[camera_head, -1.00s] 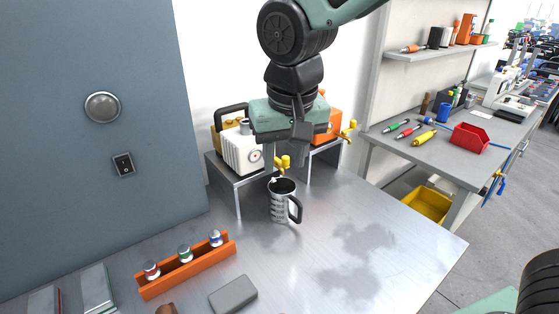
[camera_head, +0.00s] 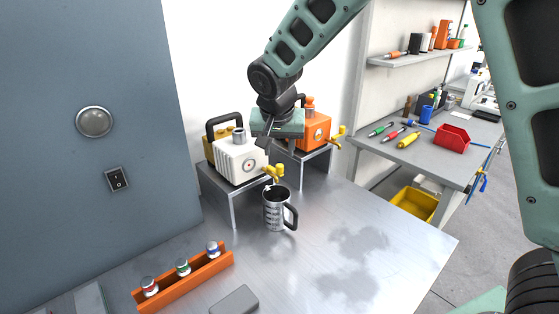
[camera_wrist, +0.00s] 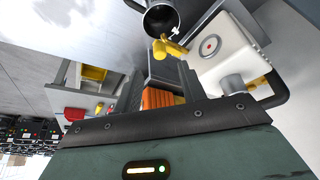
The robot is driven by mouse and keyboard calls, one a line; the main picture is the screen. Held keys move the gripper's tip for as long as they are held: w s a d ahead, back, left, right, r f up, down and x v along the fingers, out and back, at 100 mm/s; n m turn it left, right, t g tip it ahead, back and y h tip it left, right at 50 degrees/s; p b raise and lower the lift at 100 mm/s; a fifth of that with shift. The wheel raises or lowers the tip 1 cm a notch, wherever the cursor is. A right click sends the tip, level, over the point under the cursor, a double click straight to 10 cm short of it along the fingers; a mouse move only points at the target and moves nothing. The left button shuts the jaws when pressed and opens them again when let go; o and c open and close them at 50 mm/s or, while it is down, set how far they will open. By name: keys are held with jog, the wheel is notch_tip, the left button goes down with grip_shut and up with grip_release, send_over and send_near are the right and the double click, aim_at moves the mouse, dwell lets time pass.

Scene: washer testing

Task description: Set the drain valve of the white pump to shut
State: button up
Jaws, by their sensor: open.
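The white pump (camera_head: 240,160) sits on a grey metal stand at the back of the bench. Its yellow drain valve (camera_head: 274,173) sticks out from the front, right above a steel mug (camera_head: 276,210) with a black handle. I cannot tell the valve's setting. My gripper (camera_head: 266,138) is open and empty, beside and above the pump's right side, apart from the valve. In the wrist view the fingers (camera_wrist: 160,75) point toward the yellow valve (camera_wrist: 168,48), with the white pump (camera_wrist: 225,50) to the right and the mug (camera_wrist: 160,18) beyond.
An orange pump (camera_head: 316,132) with its own yellow valve (camera_head: 337,134) stands close behind my gripper. An orange rack (camera_head: 185,275) with several capped vials and a grey block (camera_head: 234,300) lie at the front. A tall grey-blue panel (camera_head: 90,200) stands left. The bench's right side is clear.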

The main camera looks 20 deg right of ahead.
aim_at(280, 166)
jog(key=p+x, duration=0.1)
jog(key=x, duration=0.6)
grip_shut()
